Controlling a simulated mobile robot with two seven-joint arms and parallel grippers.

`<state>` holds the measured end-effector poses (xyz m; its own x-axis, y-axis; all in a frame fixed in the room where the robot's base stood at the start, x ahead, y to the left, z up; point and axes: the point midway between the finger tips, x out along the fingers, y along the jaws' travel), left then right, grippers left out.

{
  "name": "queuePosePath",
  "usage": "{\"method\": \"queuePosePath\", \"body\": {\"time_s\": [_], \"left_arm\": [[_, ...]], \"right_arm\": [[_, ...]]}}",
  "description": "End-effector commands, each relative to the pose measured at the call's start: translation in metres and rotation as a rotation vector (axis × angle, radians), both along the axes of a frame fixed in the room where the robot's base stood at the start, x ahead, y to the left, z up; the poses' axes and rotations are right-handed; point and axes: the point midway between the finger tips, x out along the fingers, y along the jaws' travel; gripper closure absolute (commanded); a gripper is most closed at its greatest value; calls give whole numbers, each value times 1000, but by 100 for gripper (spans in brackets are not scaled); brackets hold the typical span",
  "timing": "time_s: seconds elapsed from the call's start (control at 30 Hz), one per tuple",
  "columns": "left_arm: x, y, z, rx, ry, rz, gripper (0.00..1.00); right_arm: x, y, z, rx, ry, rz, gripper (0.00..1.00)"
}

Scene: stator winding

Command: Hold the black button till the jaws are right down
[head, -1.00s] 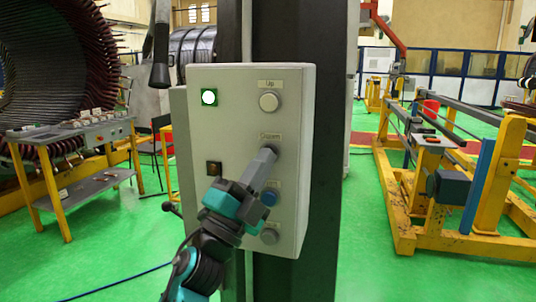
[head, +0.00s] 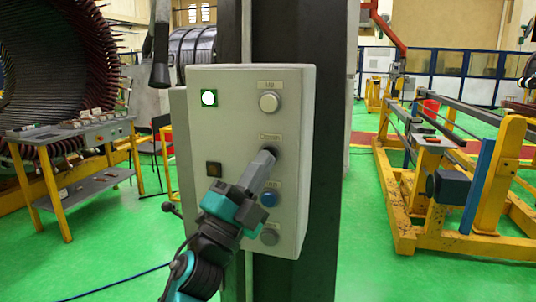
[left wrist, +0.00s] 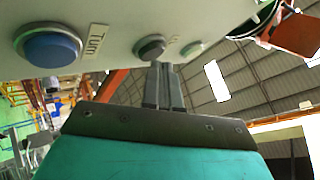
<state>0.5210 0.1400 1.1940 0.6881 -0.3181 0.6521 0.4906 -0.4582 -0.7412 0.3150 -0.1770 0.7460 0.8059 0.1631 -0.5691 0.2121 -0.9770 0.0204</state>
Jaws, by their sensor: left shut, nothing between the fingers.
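The grey control box (head: 235,118) is on a dark column, with a column of round buttons on its front. The black button (left wrist: 149,44), second from the top, has the label Down above it. My left gripper (head: 268,155) is shut and empty, its fingertips at the black button and covering part of it in the head view. In the left wrist view the fingertips (left wrist: 162,66) meet the button's edge; how far it is pressed I cannot tell. I cannot make out the jaws in these views. My right gripper is not in view.
A pale button (head: 269,103) is above the black one; a blue button (head: 268,197) and a grey button (head: 269,237) are below, close to my gripper. A yellow-framed bench (head: 71,129) stands left.

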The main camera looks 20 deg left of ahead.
Motion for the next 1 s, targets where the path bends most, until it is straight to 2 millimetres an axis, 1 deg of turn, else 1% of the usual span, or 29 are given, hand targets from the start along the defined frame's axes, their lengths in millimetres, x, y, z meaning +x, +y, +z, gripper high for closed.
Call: {"method": "queuePosePath", "body": {"time_s": [0.17, 0.47, 0.53, 1.0], "left_arm": [[-9, 0, 1, 1, -1, 0, 100], [-10, 0, 1, 1, -2, -1, 100], [-13, 0, 1, 1, -2, -1, 100], [-56, 2, 1, 2, -1, -1, 100]], "right_arm": [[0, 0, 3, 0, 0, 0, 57], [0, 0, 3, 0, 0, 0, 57], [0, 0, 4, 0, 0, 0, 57], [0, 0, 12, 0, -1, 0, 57]]}}
